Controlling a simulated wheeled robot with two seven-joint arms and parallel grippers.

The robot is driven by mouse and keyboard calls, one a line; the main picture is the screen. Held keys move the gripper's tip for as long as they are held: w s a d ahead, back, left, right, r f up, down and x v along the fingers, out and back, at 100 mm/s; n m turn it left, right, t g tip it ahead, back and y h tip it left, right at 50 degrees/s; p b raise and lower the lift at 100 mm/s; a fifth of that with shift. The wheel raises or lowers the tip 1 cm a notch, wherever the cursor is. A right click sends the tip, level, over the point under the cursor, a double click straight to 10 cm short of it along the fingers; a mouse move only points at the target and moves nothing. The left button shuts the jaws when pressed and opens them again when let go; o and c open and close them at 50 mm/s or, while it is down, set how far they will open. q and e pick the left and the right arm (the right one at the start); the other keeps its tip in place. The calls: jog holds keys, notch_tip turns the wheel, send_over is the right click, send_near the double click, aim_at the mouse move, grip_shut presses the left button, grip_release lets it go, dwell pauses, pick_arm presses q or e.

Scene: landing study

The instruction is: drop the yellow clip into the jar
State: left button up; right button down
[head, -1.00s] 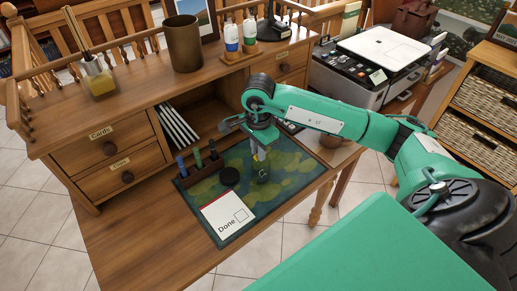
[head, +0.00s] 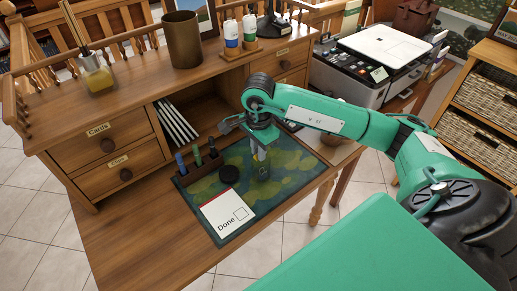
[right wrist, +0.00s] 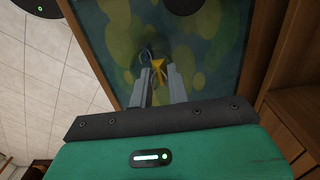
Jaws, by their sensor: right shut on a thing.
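My right gripper (head: 260,150) points down over the green patterned mat (head: 285,158). It is shut on the yellow clip (head: 261,156), which also shows between the two fingers in the right wrist view (right wrist: 160,70). A clear glass jar (head: 263,173) stands on the mat just below the clip. It is hard to make out; part of its rim shows beyond the fingertips in the right wrist view (right wrist: 146,54). I cannot tell whether the clip's lower end is inside the jar mouth. My left gripper is not in view.
A round black lid (head: 229,173) lies left of the jar. A white "Done" card (head: 224,212) lies in front on the mat. A pen holder (head: 200,172) stands at the mat's back left. The desk front (head: 140,230) is bare.

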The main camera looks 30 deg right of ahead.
jog(key=shift+r, duration=0.15)
jog(key=c, duration=1.3)
grip_release()
jog(key=shift+o, duration=0.2)
jog(key=shift+r, duration=0.15)
jog(key=shift+r+p, duration=0.35)
jog(key=shift+r, duration=1)
jog(key=shift+r+p, duration=1.3)
jog(key=shift+r, duration=1.75)
